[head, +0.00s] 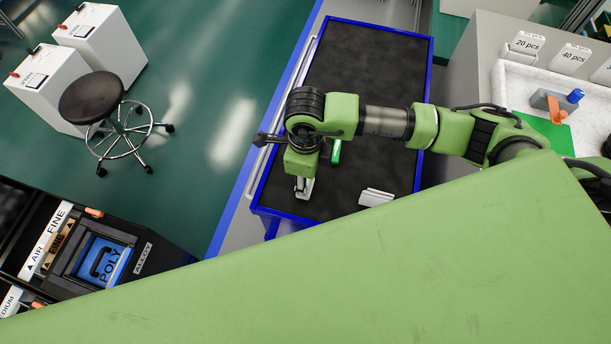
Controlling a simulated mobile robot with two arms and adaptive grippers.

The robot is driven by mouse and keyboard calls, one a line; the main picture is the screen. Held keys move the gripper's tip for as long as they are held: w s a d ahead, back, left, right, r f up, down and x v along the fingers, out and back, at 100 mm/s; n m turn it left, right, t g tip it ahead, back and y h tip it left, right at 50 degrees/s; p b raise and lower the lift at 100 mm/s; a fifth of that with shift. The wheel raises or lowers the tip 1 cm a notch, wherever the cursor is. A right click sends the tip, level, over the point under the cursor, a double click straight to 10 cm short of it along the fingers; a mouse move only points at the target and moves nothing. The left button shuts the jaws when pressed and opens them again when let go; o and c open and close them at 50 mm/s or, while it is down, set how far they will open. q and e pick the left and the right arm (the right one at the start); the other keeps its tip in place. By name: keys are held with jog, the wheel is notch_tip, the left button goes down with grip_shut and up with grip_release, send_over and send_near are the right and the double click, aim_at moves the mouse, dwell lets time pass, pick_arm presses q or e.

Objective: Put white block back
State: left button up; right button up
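A small white block (376,197) with ridges lies on the black top of the blue-edged cart (375,60), near its front edge. My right arm reaches in from the right across the cart. My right gripper (303,188) points down over the cart's front left corner, left of the white block and apart from it. A pale grey-white piece shows at its tip; I cannot tell whether this is its fingers or something held. My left gripper is not in view.
A green item (336,152) lies behind my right gripper. At right, a white table (511,85) carries labelled holders (525,45) and a grey, orange and blue part (556,103). A stool (92,98) and white cabinets stand left. The cart's far half is clear.

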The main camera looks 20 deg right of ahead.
jog(key=shift+f, duration=0.2)
jog(key=o, duration=1)
jog(key=shift+r, duration=0.2)
jog(key=shift+r, duration=0.25)
notch_tip(320, 180, up, 12)
jog(key=shift+f+b, duration=0.2)
jog(key=shift+b, duration=1.05)
